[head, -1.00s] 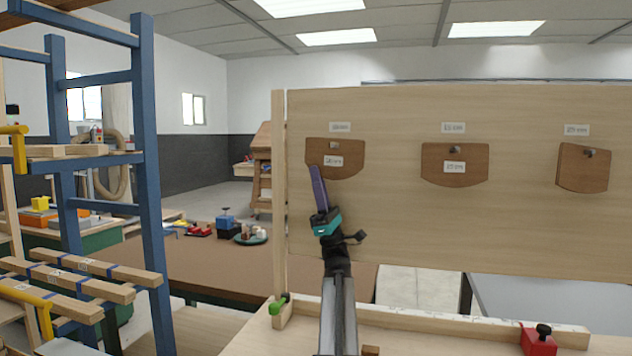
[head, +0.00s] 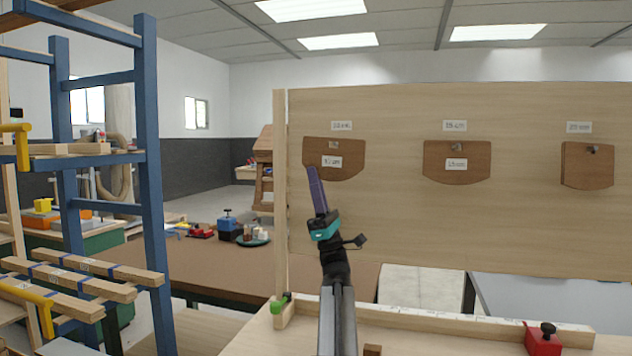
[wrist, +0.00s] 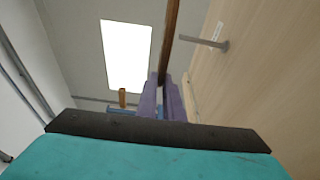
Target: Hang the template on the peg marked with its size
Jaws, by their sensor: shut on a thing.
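My gripper (head: 318,192), with purple fingers, is shut on the left edge of a brown wooden template (head: 345,168). The template bears a white label that is hard to read. It is held upright before the board's leftmost peg, below a white size label (head: 341,126) also too small to read surely. A small light spot, perhaps its hole, shows near its top. In the wrist view the template (wrist: 172,40) is seen edge-on between the fingers. The grey peg (wrist: 208,42) sticks out of the board, its tip close to the template; I cannot tell whether they touch.
Two other templates hang on the board (head: 400,230): one at the middle peg (head: 457,147), one at the right peg (head: 592,149). A red block (head: 543,342) stands on the bench.

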